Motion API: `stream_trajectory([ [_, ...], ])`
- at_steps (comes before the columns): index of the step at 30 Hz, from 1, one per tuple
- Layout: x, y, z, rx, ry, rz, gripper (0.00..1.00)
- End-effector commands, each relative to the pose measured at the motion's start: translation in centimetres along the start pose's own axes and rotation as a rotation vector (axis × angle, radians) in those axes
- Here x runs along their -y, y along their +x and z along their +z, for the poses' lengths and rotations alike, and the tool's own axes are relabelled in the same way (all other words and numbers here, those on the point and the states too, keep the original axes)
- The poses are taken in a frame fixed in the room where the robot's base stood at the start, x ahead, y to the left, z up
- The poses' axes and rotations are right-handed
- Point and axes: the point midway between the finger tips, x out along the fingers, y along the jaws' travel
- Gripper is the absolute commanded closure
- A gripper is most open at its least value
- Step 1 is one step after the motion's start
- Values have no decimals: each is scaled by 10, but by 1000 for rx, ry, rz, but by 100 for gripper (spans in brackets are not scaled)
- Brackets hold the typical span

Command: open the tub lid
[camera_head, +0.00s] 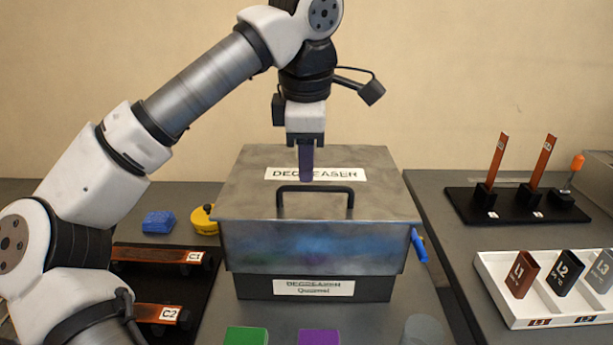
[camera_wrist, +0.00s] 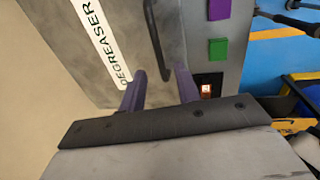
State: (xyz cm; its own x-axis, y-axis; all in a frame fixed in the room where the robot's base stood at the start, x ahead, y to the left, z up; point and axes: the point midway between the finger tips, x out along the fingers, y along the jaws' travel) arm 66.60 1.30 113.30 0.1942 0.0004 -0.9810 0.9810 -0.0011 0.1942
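The grey metal tub (camera_head: 310,245) stands on the middle table with its lid (camera_head: 380,190) shut. The lid has a "DEGREASER" label and a dark bar handle (camera_head: 316,188) near its front edge. My gripper (camera_head: 306,176) points down over the lid, its purple fingers overlapping the label just behind the handle in the head view. In the wrist view my gripper (camera_wrist: 158,80) has its two fingers apart with nothing between the tips. The handle (camera_wrist: 155,45) shows ahead of them, over the lid (camera_wrist: 125,45). I cannot tell the exact height of the fingertips above the lid.
A blue block (camera_head: 158,222) and a yellow round object (camera_head: 204,219) lie left of the tub. Green (camera_head: 246,337) and purple (camera_head: 319,337) blocks are in front. A blue lever (camera_head: 418,246) sticks out at the tub's right. A white tray (camera_head: 490,275) stands at right.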

Motion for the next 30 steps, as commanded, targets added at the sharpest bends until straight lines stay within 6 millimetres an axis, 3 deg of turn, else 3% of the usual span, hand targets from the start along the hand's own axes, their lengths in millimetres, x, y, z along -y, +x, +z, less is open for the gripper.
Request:
stream_trajectory([
  [7, 0, 33, 0, 2, -1, 0, 68],
  [18, 0, 40, 0, 1, -1, 1, 68],
  [26, 0, 39, 0, 1, -1, 1, 99],
  [30, 0, 39, 0, 1, 0, 1, 100],
])
